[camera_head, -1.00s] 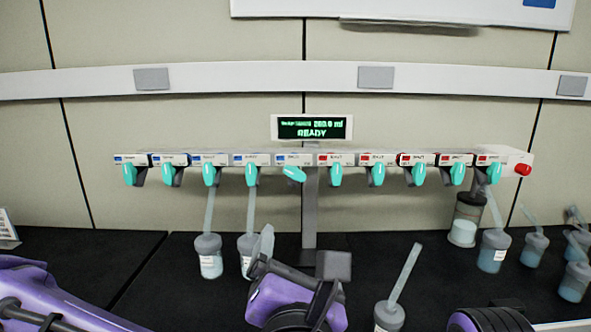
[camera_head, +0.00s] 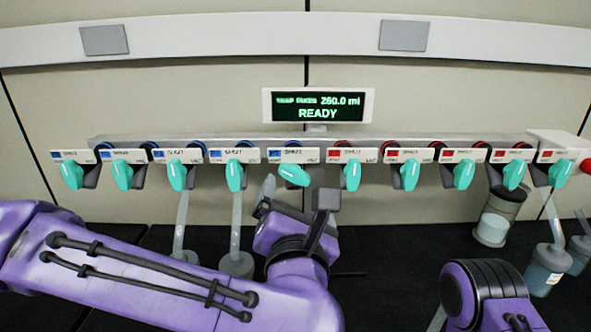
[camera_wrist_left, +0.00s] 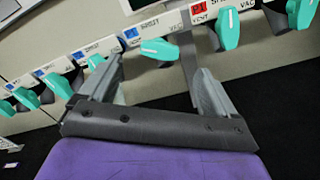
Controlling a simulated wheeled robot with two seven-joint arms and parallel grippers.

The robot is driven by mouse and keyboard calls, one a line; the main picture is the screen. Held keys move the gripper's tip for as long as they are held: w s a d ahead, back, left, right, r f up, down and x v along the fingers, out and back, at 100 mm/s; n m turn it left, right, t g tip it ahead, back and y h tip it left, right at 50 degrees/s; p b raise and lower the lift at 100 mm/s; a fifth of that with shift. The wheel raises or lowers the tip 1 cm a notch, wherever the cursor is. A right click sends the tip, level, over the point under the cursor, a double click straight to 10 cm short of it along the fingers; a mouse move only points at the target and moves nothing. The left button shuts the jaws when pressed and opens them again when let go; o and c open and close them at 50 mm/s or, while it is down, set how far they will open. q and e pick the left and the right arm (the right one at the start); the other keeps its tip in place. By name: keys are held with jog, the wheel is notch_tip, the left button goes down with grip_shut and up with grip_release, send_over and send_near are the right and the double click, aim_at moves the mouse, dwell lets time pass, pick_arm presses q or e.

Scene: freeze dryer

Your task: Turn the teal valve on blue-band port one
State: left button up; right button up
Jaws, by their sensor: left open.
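Five blue-band ports fill the left half of the manifold; their numbers are too small to read. Four have teal valves pointing down, including the leftmost valve (camera_head: 72,174). The fifth blue-band valve (camera_head: 294,173), beside the red-band ports, lies nearly sideways. It also shows in the left wrist view (camera_wrist_left: 160,48), just beyond and between the fingers. My left gripper (camera_head: 297,197) is open and empty, slightly below that sideways valve in the head view. Its two fingers are apart in the left wrist view (camera_wrist_left: 156,85), with no clear contact on any valve.
Red-band valves (camera_head: 351,174) continue to the right. A display (camera_head: 317,106) above the manifold reads READY. Hoses hang to flasks (camera_head: 236,265) below the blue ports, partly behind my left arm. A jar (camera_head: 493,228) and a flask (camera_head: 545,270) stand at right.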

aim_at(295, 176)
pick_arm(q)
jog(key=w+p, duration=0.2)
jog(key=w, duration=0.5)
jog(key=shift+w+f, duration=0.1)
jog(key=shift+w, duration=0.15)
jog(key=shift+s, duration=0.1)
jog(key=shift+c, duration=0.3)
jog(key=c, duration=1)
